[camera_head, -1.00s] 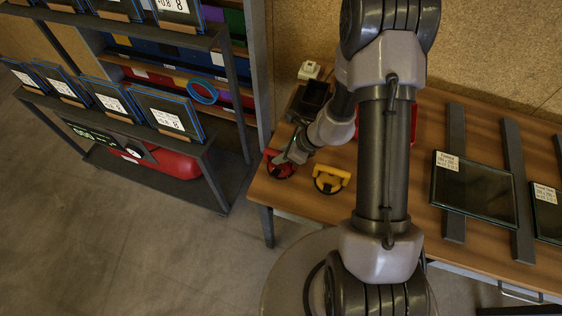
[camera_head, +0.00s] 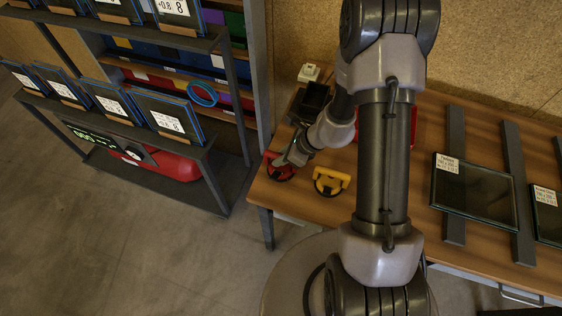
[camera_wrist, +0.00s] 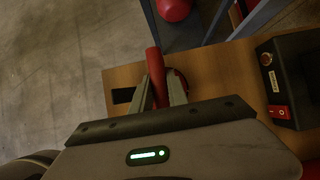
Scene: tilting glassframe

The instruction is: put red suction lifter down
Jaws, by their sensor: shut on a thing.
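The red suction lifter (camera_head: 281,172) is at the left end of the wooden table (camera_head: 300,202) in the head view. My gripper (camera_head: 291,163) is on its right side and shut on it. In the wrist view, the lifter's red handle (camera_wrist: 155,75) stands between the two fingers of my gripper (camera_wrist: 160,88).
A yellow suction lifter (camera_head: 331,181) lies just right of the red one. A black box with a red switch (camera_wrist: 290,80) stands close by. A shelf rack (camera_head: 215,165) with framed panes is left of the table. Glass panes (camera_head: 474,192) lie on dark rails at right.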

